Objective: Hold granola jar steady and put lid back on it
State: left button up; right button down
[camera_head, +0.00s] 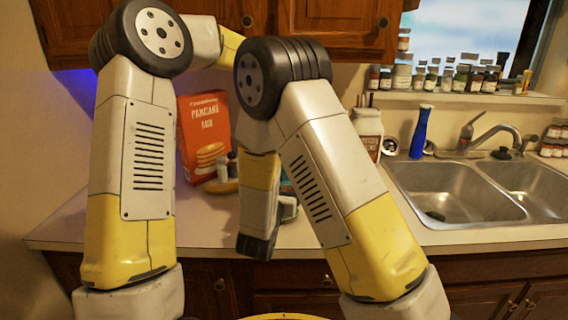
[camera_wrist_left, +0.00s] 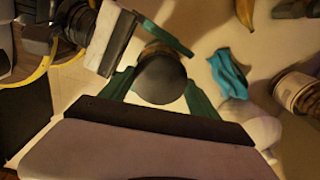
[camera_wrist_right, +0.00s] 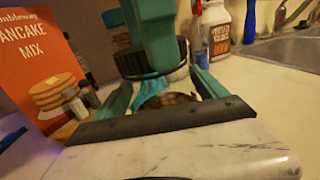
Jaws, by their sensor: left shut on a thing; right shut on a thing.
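My left gripper (camera_wrist_left: 160,92) has green fingers shut on a dark round lid (camera_wrist_left: 162,80). In the right wrist view the lid (camera_wrist_right: 150,62) hangs from the left gripper's green finger, above the granola jar and apart from it. My right gripper (camera_wrist_right: 163,98) is shut on the jar (camera_wrist_right: 167,101), whose brownish top shows between its green fingers. In the left wrist view the jar is mostly hidden behind the lid, with the right gripper coming from the upper left.
A red pancake mix box (camera_head: 204,135) stands at the back left, with a banana (camera_wrist_left: 245,12) near it. A blue cloth (camera_wrist_left: 229,73) lies close to the jar. A large white jar (camera_head: 368,128), a blue bottle (camera_head: 420,131) and the sink (camera_head: 440,190) are to the right.

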pick_arm(q)
jog(key=m, duration=0.5)
jog(key=shift+m, duration=0.3)
jog(key=o, duration=1.6)
jog(key=shift+o, duration=0.2)
notch_tip(320, 180, up, 12)
pick_arm(e)
grip_release()
